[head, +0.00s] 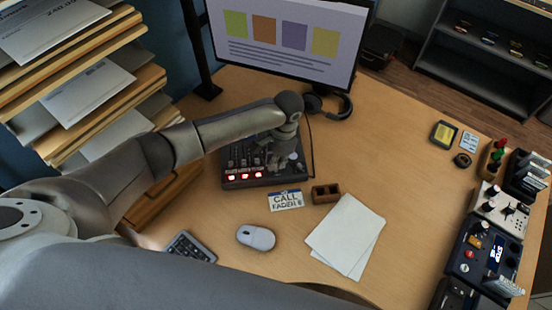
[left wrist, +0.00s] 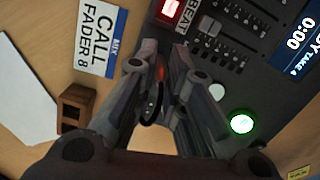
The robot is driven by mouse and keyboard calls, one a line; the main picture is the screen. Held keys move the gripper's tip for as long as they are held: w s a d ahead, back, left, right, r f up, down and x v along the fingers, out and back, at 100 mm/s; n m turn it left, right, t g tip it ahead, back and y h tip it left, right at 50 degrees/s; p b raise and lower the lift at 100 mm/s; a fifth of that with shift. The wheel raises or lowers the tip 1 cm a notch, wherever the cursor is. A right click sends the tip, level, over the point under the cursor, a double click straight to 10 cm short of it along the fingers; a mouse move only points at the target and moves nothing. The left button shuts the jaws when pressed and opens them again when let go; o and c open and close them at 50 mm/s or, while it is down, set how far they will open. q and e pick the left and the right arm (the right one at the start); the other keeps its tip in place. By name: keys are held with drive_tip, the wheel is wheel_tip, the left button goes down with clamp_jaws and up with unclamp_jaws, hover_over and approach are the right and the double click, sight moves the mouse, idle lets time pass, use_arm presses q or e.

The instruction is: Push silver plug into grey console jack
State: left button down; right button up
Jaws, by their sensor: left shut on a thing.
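The grey console (head: 236,181) lies at the middle of the desk, with faders and lit red buttons along its front. In the left wrist view its dark panel (left wrist: 262,68) fills the upper right. My left gripper (head: 279,155) is over the console's right part, fingers pointing down. In the left wrist view the left gripper (left wrist: 163,62) is shut, with a black cable loop (left wrist: 153,105) between its fingers. The silver plug in its grip is hidden by the fingers. I cannot make out the jack or whether the plug touches it. My right gripper is not in view.
A "CALL FADER 8" card (head: 286,200), a brown wooden block (head: 326,193), white papers (head: 345,236) and a mouse (head: 256,238) lie in front of the console. Headphones (head: 343,106) rest below the monitor (head: 290,40).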

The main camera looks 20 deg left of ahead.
use_arm(q)
drive_tip(key=shift+f, duration=0.6)
drive_tip(key=c, duration=1.4)
unclamp_jaws()
drive_tip(key=r, duration=0.4)
drive_tip(key=d+r, duration=0.1)
drive_tip(key=r, duration=0.7)
drive_tip(key=shift+w+d, duration=0.15)
drive_tip(key=shift+w, duration=0.2)
drive_tip(key=shift+f, duration=0.1)
